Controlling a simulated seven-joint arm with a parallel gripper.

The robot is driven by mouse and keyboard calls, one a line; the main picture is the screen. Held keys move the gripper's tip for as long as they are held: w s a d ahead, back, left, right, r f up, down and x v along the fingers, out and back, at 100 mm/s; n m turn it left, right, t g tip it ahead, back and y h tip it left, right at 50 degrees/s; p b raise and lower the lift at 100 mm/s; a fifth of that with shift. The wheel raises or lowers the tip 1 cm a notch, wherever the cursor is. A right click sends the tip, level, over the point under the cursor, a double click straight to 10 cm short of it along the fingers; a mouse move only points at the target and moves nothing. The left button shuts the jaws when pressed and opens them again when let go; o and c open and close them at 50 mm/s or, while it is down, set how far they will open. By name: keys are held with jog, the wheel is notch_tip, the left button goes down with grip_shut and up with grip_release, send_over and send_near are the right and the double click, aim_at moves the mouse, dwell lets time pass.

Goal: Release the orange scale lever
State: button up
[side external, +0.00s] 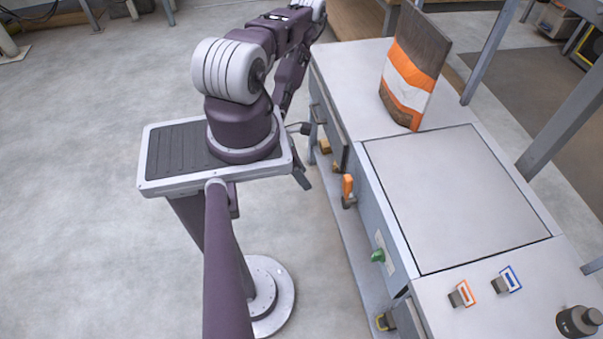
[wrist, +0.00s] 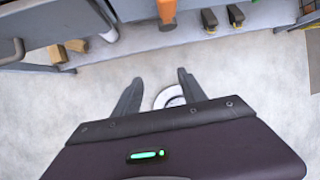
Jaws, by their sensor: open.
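The orange lever (side external: 347,186) stands upright on the front side of the bench, below the edge of the large square plate (side external: 455,195). In the wrist view the orange lever (wrist: 167,10) is cut off by the top edge, beyond my fingertips. My gripper (side external: 305,156) is to the left of the lever in the side view, apart from it and partly hidden by my arm. In the wrist view my gripper (wrist: 158,78) has its two dark fingers spread, with only floor and a pale round base between and beneath them. It is open and empty.
A green knob (side external: 378,256) is on the same bench front, nearer the camera. A drawer-like front with a handle (side external: 320,115) is on the far side. A brown, orange and white bag (side external: 412,70) stands on the bench top. Wooden blocks (wrist: 57,53) lie on the low shelf.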

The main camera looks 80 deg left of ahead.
aim_at(343, 180)
jog(key=shift+w, duration=0.1)
jog(key=shift+c, duration=1.3)
jog(key=w+m+h, duration=0.1)
jog(key=w, duration=0.1)
jog(key=w+r+m+t, duration=0.1)
jog(key=w, duration=0.1)
jog(key=w+h, duration=0.1)
jog(key=w, duration=0.1)
jog(key=shift+w+d+r+m+h, duration=0.1)
jog(key=shift+d+r+m+h, duration=0.05)
jog(key=shift+m+h, duration=0.2)
jog(key=c, duration=0.7)
jog(key=w+m, duration=0.1)
jog(key=r+m+h, duration=0.1)
jog(key=w+m, duration=0.1)
jog(key=shift+w+d+r+h, duration=0.2)
jog(key=shift+w+d+h, duration=0.1)
jog(key=shift+h, duration=0.05)
grip_shut()
jog(key=w+a+r+m+g+y, duration=0.2)
jog(key=w+a+r+m+g, duration=0.25)
jog(key=a+m, duration=0.65)
jog(key=d+f+m, duration=0.1)
jog(key=d+f, duration=0.7)
jog(key=d, duration=0.2)
jog(key=shift+s+g, duration=0.45)
